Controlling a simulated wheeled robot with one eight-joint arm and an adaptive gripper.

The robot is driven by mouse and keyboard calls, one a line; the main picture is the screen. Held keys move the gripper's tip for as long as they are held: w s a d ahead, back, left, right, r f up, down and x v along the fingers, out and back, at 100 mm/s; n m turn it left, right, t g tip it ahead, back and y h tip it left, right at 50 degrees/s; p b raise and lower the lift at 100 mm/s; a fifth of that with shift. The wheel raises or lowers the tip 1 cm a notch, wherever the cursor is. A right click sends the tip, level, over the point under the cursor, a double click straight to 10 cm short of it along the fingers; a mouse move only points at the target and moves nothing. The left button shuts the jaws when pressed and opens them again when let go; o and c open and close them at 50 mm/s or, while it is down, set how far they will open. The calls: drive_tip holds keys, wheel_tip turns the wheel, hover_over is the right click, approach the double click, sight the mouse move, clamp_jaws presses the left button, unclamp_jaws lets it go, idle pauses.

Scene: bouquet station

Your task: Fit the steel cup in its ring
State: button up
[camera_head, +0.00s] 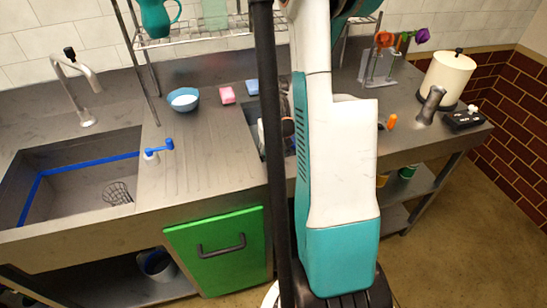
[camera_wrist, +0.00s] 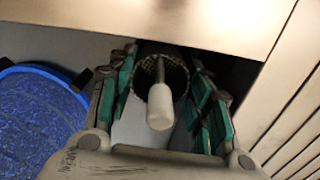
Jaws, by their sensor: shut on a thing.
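In the wrist view my gripper (camera_wrist: 163,105) has its two teal-padded fingers on either side of a dark, perforated round cup (camera_wrist: 148,72), which I take to be the steel cup. It is shut on this cup. A white-ended rod (camera_wrist: 160,107) stands out of the cup's mouth toward the camera. The cup's lower part is hidden in a dark gap beneath a pale panel. In the head view my arm hides the gripper and the cup. I cannot make out the ring in either view.
A blue-rimmed round container (camera_wrist: 50,105) lies left of the gripper in the wrist view. A sink (camera_head: 75,175) is at left.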

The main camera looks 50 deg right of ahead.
drive_tip(key=shift+f, duration=0.3)
drive_tip(key=o, duration=1.2)
drive_tip(key=shift+d, duration=0.1)
drive_tip(key=shift+c, duration=0.2)
drive_tip(key=shift+r+p, duration=0.3)
drive_tip(key=shift+r, duration=0.2)
wheel_tip(320, 180, up, 16)
drive_tip(key=p, duration=1.2)
drive_tip(key=w+a+r+m+p, duration=0.1)
drive_tip(key=w+a+r+m, duration=0.1)
drive_tip(key=w+a+r, duration=0.6)
drive_tip(key=shift+a+r+m+p, duration=0.4)
drive_tip(key=shift+a+r, duration=0.6)
drive_tip(key=shift+a, duration=0.95)
